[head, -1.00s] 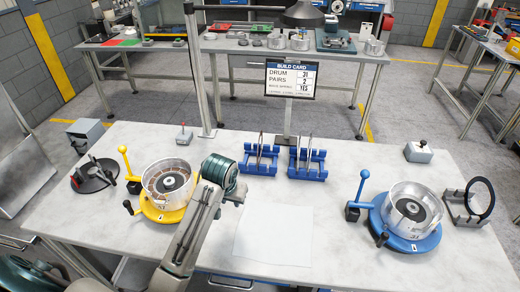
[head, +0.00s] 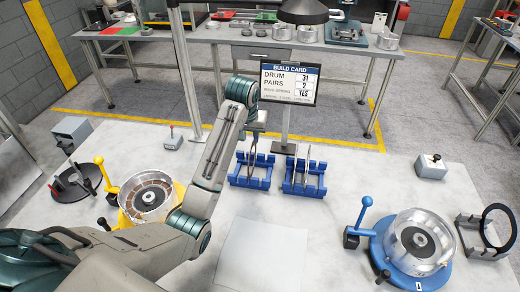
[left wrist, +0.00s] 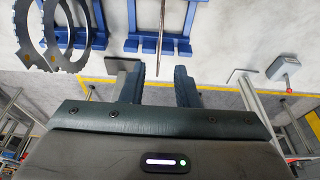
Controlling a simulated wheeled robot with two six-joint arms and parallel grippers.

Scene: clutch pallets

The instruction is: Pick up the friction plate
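Two blue racks stand side by side at the back of the white table: the left rack (head: 240,181) and the right rack (head: 302,189). Each holds thin upright plates; I cannot tell the friction plate from the other kind in the head view. My left gripper (head: 256,133) hangs just above and behind the left rack, partly in front of its plates. In the left wrist view, its two fingers (left wrist: 160,70) are apart with nothing gripped. A thin plate edge (left wrist: 162,35) lines up with the gap. Two toothed ring plates (left wrist: 72,40) show at the left.
A yellow-based drum fixture (head: 150,198) stands left under my arm, a blue-based one (head: 412,246) at right. A black ring stand (head: 487,228) is at far right. A build card (head: 288,83) rises behind the racks. White paper (head: 262,255) lies on clear front table.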

